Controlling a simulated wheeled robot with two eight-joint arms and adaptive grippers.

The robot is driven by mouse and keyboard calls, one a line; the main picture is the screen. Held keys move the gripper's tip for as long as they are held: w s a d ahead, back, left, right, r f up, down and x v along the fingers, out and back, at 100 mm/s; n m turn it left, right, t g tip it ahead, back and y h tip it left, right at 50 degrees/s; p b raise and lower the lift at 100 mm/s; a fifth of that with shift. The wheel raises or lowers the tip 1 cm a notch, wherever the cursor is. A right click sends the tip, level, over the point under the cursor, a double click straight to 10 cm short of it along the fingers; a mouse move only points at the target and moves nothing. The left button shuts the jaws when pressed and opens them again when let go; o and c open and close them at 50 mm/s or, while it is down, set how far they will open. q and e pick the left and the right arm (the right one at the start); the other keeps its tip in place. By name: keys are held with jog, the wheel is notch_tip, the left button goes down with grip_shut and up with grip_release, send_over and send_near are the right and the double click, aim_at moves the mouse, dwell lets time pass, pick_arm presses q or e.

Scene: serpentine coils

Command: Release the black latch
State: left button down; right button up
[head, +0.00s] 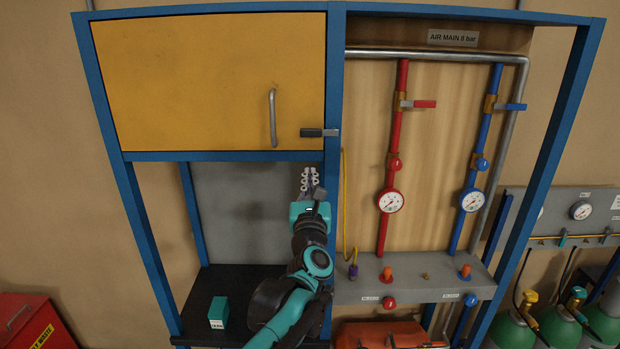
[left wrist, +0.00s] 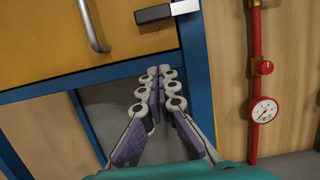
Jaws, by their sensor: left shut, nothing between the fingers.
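The black latch (head: 312,132) sits at the lower right corner of the yellow cabinet door (head: 200,80), its grey end lying across the blue post. In the left wrist view the latch (left wrist: 153,14) is at the top, above the fingers. The door looks closed. My left gripper (head: 309,172) is just below the latch, under the cabinet's lower blue rail, apart from the latch. Its fingers (left wrist: 160,72) point up towards the latch, with their tips together and nothing between them. My right gripper is in neither view.
A metal door handle (head: 272,117) hangs left of the latch. Right of the blue post are a red pipe (head: 382,235) with a gauge (head: 390,201) and a blue pipe. A teal box (head: 218,312) stands on the black shelf (head: 195,296) below.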

aim_at(319, 132)
pick_arm(q)
jog(key=p+x, duration=0.1)
jog(key=x, duration=0.5)
jog(key=shift+w, duration=0.1)
notch_tip(319, 132, up, 3)
jog(key=shift+r+p, duration=0.15)
jog(key=shift+p, duration=0.8)
jog(key=shift+s+r, duration=0.3)
jog(key=shift+s, duration=0.05)
jog(key=shift+w+f, duration=0.1)
jog(key=shift+w, duration=0.15)
jog(key=shift+s, duration=0.15)
jog(key=shift+a+r+m, duration=0.1)
jog(key=shift+r+m, duration=0.15)
jog(key=shift+m, duration=0.35)
